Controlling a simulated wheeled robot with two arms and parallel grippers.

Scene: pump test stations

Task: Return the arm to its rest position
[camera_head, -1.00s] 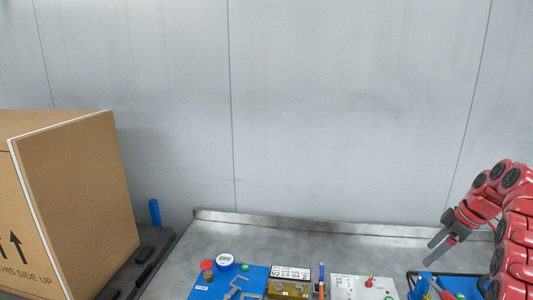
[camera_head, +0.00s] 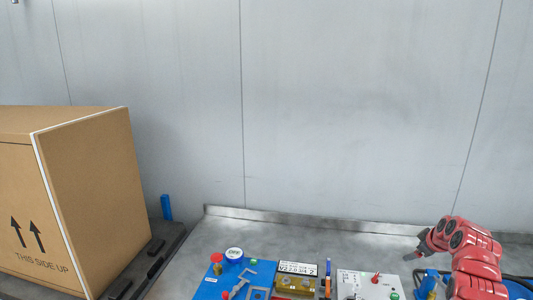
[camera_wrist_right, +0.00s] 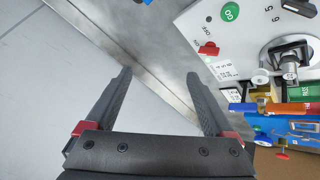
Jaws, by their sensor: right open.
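My right arm is red and reaches in at the right edge of the head view, over the back of the metal bench. My right gripper (camera_head: 409,257) is small there and partly turned away. In the right wrist view the two dark fingers of the gripper (camera_wrist_right: 158,75) are spread apart with nothing between them. They are above the bench, beside a white control panel (camera_wrist_right: 222,38). My left gripper is in neither view.
On the bench (camera_head: 190,258) stand a blue station (camera_head: 207,288), a box with a white label plate (camera_head: 297,269) and a white panel (camera_head: 350,283) with a red switch. A large cardboard box (camera_head: 95,190) fills the left. The back of the bench is clear.

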